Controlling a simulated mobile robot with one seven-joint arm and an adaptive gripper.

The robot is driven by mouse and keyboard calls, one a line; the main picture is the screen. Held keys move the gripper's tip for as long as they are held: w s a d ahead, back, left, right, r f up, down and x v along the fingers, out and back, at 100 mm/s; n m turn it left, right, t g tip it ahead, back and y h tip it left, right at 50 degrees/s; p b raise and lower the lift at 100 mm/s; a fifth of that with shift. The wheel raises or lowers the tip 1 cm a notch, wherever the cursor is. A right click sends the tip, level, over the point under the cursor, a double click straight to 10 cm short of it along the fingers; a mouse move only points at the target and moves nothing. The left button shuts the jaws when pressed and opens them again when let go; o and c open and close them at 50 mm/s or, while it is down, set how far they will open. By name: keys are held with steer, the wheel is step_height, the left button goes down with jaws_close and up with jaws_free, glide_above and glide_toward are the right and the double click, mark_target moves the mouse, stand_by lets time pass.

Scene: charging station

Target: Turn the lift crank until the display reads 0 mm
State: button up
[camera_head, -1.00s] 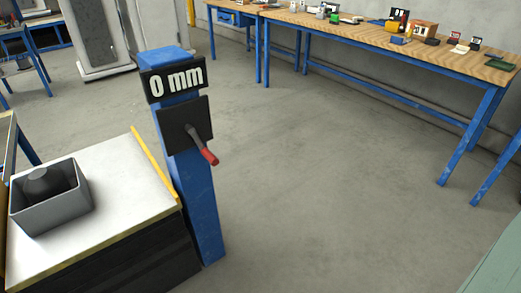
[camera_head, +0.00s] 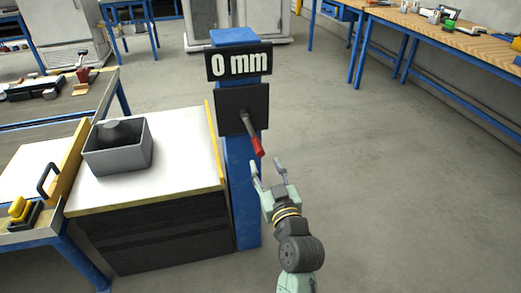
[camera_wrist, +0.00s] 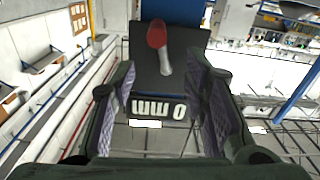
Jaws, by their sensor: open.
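The lift crank (camera_head: 254,136) has a grey arm and a red handle that points down and slightly right. It sits on a black plate (camera_head: 233,110) on the blue post (camera_head: 242,190). The display (camera_head: 238,63) above it reads 0 mm. My gripper (camera_head: 269,174) is open and empty, just below the red handle and apart from it. In the wrist view the picture is upside down: the red handle (camera_wrist: 157,34) lies beyond and between my open fingers (camera_wrist: 165,105), and the display (camera_wrist: 158,109) shows between them.
A white-topped lift table (camera_head: 180,150) with a grey bin (camera_head: 118,160) stands left of the post. A workbench with a yellow-handled tool (camera_head: 18,208) is at far left. A wooden bench (camera_head: 440,35) runs along the back right. The floor right of the post is clear.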

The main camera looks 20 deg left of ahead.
mark_target(259, 149)
steer(key=p+x, duration=0.1)
steer(key=x, duration=0.2)
steer(key=f+x, duration=0.1)
steer(key=x, duration=0.3)
steer(key=p+x, duration=0.1)
steer(key=x, duration=0.2)
steer(key=shift+w+d+f+p, duration=0.1)
steer(key=shift+w+f+p, duration=0.15)
steer(key=shift+w+p, duration=0.1)
steer(key=shift+s, duration=0.1)
steer(key=shift+c, duration=0.5)
jaws_close()
